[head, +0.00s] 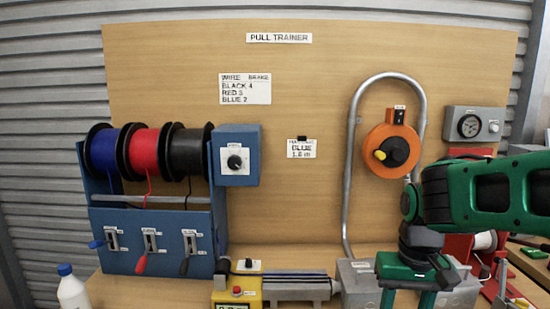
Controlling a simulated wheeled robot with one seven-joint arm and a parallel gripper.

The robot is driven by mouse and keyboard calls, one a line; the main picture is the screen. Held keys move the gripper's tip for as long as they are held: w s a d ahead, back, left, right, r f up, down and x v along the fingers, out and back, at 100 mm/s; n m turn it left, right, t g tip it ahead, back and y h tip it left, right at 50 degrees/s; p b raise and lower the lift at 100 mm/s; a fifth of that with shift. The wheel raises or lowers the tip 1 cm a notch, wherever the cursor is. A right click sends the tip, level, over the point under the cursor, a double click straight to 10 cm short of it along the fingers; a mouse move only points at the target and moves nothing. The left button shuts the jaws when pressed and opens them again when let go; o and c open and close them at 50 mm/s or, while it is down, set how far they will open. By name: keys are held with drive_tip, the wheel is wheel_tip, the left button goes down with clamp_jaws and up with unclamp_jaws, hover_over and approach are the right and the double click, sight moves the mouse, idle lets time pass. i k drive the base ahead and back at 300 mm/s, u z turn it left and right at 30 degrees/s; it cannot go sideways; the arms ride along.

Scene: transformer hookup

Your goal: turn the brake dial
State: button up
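The brake dial (235,162) is a dark knob on a white plate, on the front of a blue box (236,141) right of the wire spools. Its exact setting is too small to read. A wire/brake card (245,88) on the board reads black 4, red 3, blue 2. A smaller card (301,150) reads blue, 1.6 m. My gripper (407,300) points down at the lower right, well to the right of the dial and lower in the picture. Its two fingers are apart with nothing seen between them; the tips meet the picture's bottom edge.
A blue rack (150,215) holds blue, red and black spools above several levers. A yellow box (237,292) and grey rail (298,288) stand low in front. An orange reel unit (391,148) and bent grey pipe (350,180) are near my arm. The board between dial and pipe is mostly bare.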

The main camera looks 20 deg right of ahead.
sight(235, 162)
drive_tip(key=z, duration=1.85)
drive_tip(key=k, duration=0.6)
drive_tip(key=u, duration=0.65)
